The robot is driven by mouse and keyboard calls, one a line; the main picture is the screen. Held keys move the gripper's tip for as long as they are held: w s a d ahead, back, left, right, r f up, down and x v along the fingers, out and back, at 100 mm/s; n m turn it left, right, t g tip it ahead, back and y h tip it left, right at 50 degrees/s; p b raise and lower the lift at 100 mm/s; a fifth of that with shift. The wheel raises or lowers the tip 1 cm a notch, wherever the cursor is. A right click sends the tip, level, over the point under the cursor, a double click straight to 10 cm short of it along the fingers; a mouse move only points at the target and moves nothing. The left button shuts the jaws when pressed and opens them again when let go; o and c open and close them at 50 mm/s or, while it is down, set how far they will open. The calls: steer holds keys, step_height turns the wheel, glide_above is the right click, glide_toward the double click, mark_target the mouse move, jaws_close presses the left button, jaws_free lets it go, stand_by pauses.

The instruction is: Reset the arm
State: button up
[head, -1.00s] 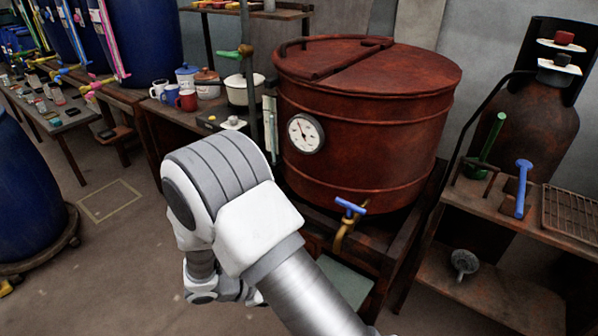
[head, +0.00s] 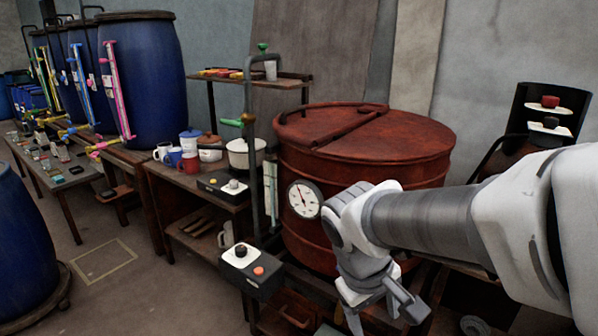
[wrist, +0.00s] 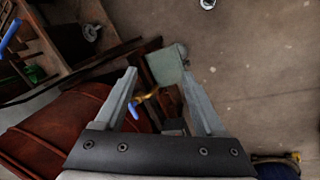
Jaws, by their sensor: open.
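My arm reaches in from the right in the head view. My gripper (head: 384,314) hangs low in front of the rusty red vat (head: 365,165), jaws apart, with nothing seen between them. In the wrist view my gripper (wrist: 156,60) shows two spread fingers. Beyond them are the vat's blue-handled tap (wrist: 134,110) and a greenish flat plate (wrist: 166,64). The vat (wrist: 60,135) also shows at the lower left there. In the head view my arm hides the tap and much of the vat's lower right side.
A control box (head: 251,267) with a black knob and an orange button stands left of the vat. A bench with mugs (head: 188,163) and a white pot (head: 246,154) is behind it. Blue barrels (head: 142,75) line the left. Open floor (head: 150,235) lies at lower left.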

steer(key=s+d+r+m+t+y, duration=0.25)
steer(key=s+r+m+t, duration=0.2)
steer(key=s+r, duration=0.25)
step_height(320, 180, up, 18)
steer(key=p, duration=1.8)
steer(key=shift+a+f+g, duration=0.25)
steer(key=shift+g, duration=0.1)
